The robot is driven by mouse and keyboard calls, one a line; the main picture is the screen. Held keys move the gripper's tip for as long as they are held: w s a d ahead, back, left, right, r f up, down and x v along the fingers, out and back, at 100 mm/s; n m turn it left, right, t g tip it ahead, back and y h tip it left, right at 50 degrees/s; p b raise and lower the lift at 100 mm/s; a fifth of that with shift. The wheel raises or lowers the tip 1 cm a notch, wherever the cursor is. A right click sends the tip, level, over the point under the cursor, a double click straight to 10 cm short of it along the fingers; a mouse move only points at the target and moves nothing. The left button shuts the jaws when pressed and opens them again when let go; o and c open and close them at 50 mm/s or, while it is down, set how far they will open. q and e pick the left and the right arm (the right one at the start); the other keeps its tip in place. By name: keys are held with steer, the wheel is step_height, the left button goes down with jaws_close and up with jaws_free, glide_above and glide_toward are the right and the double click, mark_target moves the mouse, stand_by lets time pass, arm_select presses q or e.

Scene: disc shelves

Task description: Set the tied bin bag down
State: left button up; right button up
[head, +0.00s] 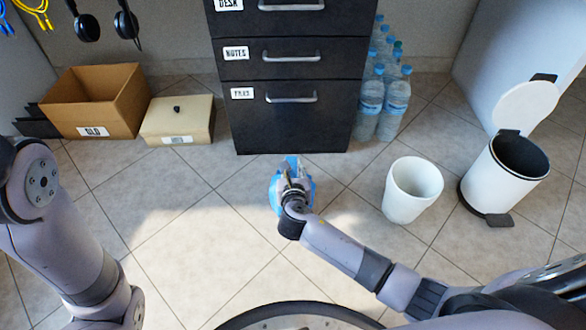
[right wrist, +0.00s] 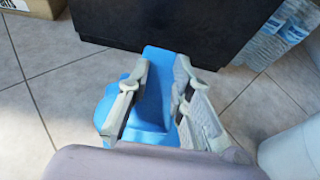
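The tied bin bag is bright blue and shows under my right gripper in the head view (head: 277,192), in front of the black drawer unit. It also shows in the right wrist view (right wrist: 156,92). My right gripper (head: 291,172) points down at it. In the right wrist view its fingers (right wrist: 160,88) lie on both sides of the bag's upper part, with blue filling the space between them. They look shut on it. The fingers hide part of the bag, and I cannot tell whether its underside touches the floor. My left arm shows at the left, but its gripper is out of view.
The black drawer unit (head: 288,125) stands just behind the bag. Several water bottles (head: 368,108) stand beside it. A white bucket (head: 411,192) and an open pedal bin (head: 501,177) are at right. A cardboard box (head: 103,118) and beige box (head: 177,125) stand at left. Floor at left is clear.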

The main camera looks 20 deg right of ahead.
steer(key=o, duration=0.4)
